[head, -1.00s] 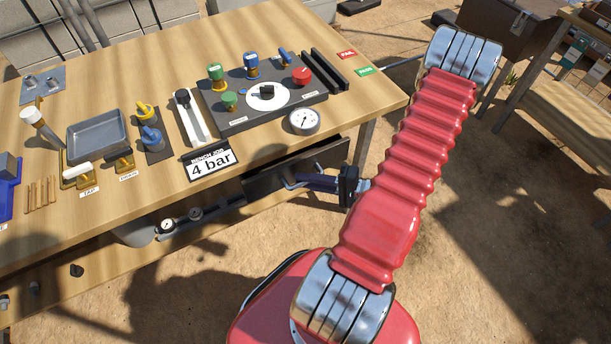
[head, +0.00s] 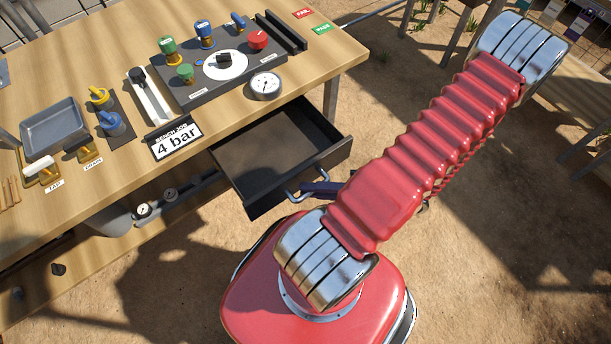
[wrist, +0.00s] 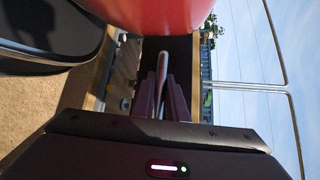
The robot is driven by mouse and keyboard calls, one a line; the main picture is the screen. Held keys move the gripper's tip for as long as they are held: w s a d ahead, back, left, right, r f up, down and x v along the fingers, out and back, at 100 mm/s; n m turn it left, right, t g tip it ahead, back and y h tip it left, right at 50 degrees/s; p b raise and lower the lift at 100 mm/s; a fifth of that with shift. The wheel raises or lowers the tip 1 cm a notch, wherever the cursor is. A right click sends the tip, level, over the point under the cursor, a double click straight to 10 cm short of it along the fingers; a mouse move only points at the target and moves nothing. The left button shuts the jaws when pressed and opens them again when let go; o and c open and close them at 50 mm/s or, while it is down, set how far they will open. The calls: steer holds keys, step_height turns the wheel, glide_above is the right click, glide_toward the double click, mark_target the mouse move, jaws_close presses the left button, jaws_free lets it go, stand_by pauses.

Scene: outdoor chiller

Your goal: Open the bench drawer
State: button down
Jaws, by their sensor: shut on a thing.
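The bench drawer (head: 268,148) is a dark box under the bench top. It stands well out from the bench and its inside looks empty. Its metal bar handle (head: 305,181) is on the front panel. My gripper (head: 318,190) is at the handle, partly hidden behind my red arm in the head view. In the wrist view my gripper's two purple fingers (wrist: 162,100) are shut on the handle bar (wrist: 161,75), which runs between them.
Small gauges and pipework (head: 160,200) sit below the bench, left of the drawer. Sandy ground lies to the right.

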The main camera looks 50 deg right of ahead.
steer(key=shift+s+a+f, duration=0.1)
steer(key=shift+s+a, duration=0.1)
steer(key=shift+s, duration=0.5)
steer(key=shift+s+a+f, duration=0.1)
steer(key=shift+s+a, duration=0.1)
steer(key=shift+s, duration=0.45)
steer(key=c, duration=2)
jaws_free()
steer(key=shift+c, duration=0.2)
steer(key=shift+r, duration=0.1)
steer(key=shift+s+d, duration=0.1)
steer(key=v, duration=1.3)
steer(key=shift+s, duration=0.2)
steer(key=shift+d+r, duration=0.1)
steer(key=shift+r, duration=0.05)
